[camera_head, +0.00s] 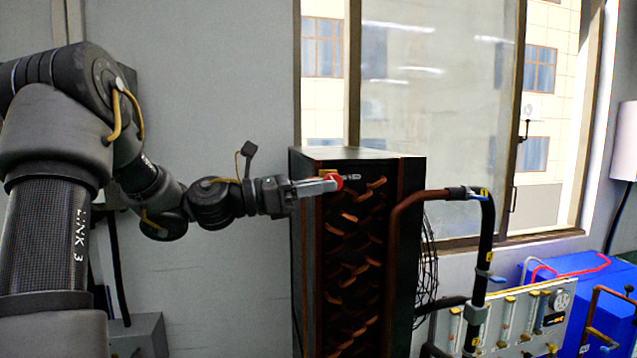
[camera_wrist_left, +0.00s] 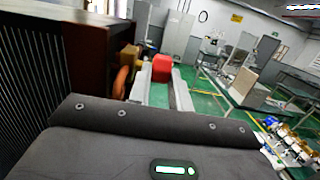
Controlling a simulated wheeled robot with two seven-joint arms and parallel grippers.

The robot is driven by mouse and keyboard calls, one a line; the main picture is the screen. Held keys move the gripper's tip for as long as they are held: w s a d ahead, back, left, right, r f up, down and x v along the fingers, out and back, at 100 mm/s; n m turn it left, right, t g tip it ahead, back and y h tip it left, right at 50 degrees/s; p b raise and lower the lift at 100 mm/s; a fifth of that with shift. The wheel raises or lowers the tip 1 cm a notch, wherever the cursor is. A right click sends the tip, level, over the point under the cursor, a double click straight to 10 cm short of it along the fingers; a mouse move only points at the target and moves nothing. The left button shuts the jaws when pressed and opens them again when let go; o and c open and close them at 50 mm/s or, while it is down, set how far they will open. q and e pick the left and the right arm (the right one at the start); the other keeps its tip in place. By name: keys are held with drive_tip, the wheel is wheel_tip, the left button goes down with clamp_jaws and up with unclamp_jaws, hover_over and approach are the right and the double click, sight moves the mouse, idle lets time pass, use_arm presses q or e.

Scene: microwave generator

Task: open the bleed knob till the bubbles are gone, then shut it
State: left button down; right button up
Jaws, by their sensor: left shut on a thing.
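The red bleed knob (camera_head: 337,181) is at the upper front of a tall black cabinet (camera_head: 308,245) with rows of copper-coloured pipe bends. My left gripper (camera_head: 328,184) reaches in from the left and is shut on the knob. In the left wrist view the red knob (camera_wrist_left: 161,68) sits between the two pale fingers (camera_wrist_left: 160,92). A small clear tube piece (camera_head: 353,177) shows just right of the knob. Bubbles are too small to make out. My right gripper is not in view.
A thick copper pipe (camera_head: 400,215) runs from the cabinet to a black hose (camera_head: 487,240) on the right. A panel with valves and a gauge (camera_head: 530,315) stands at lower right, beside a blue unit (camera_head: 580,270). A window is behind the cabinet.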

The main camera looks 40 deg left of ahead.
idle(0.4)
use_arm(q)
drive_tip(key=c, duration=1.6)
unclamp_jaws()
drive_tip(key=shift+o, duration=0.2)
